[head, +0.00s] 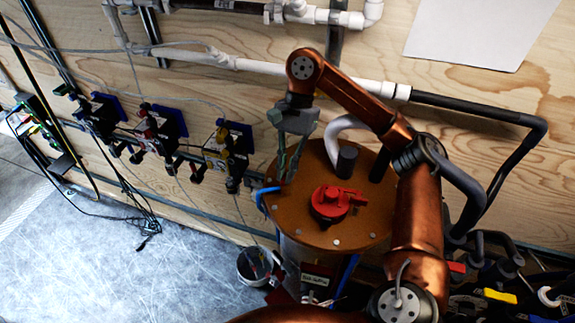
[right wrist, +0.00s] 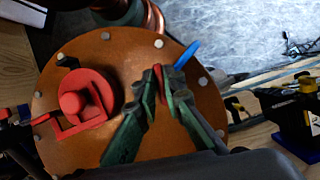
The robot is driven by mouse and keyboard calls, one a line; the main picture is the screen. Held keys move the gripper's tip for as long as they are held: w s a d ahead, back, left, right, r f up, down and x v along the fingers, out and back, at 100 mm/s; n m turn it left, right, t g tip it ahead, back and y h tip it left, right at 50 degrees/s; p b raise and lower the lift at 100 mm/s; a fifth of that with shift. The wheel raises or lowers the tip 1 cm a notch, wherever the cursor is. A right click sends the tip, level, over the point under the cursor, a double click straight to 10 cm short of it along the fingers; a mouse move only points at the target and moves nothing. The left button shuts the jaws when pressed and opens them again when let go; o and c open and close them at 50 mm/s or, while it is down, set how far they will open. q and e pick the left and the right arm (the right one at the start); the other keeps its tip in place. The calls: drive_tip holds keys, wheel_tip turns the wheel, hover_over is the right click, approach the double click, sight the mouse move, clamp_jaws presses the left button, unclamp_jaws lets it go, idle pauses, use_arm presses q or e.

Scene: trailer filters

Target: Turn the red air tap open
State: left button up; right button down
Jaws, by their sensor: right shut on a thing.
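A large red tap-like fitting (head: 330,203) with a side arm sits on the round orange-brown lid (head: 358,228) of a drum. It also shows in the right wrist view (right wrist: 82,102). My right gripper (head: 286,180) is over the lid's left part, clear of that fitting's body. In the right wrist view my right gripper (right wrist: 158,82) has its green fingers closed on a thin red piece (right wrist: 158,76). What this piece belongs to is hidden. A smaller unit with red parts (head: 152,132) is on the wall at left. My left gripper is not in view.
A blue tube (head: 261,197) curves by the lid's left edge. A dark post (head: 347,162) and a white pipe (head: 342,130) stand at its back. A yellow-marked wall unit (head: 228,150) is left of my gripper. A bucket (head: 254,264) stands on the floor below.

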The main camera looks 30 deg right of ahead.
drive_tip(key=shift+w+r+n+g+h+p, duration=0.1)
drive_tip(key=shift+r+n+g+h+p, duration=0.15)
drive_tip(key=shift+n+p, duration=0.8)
drive_tip(key=shift+f, duration=0.1)
drive_tip(key=c, duration=2)
unclamp_jaws()
drive_tip(key=shift+f, duration=0.1)
drive_tip(key=shift+c, duration=0.2)
drive_tip(key=v, duration=0.7)
drive_tip(key=shift+r, duration=0.2)
drive_tip(key=shift+w+d, duration=0.1)
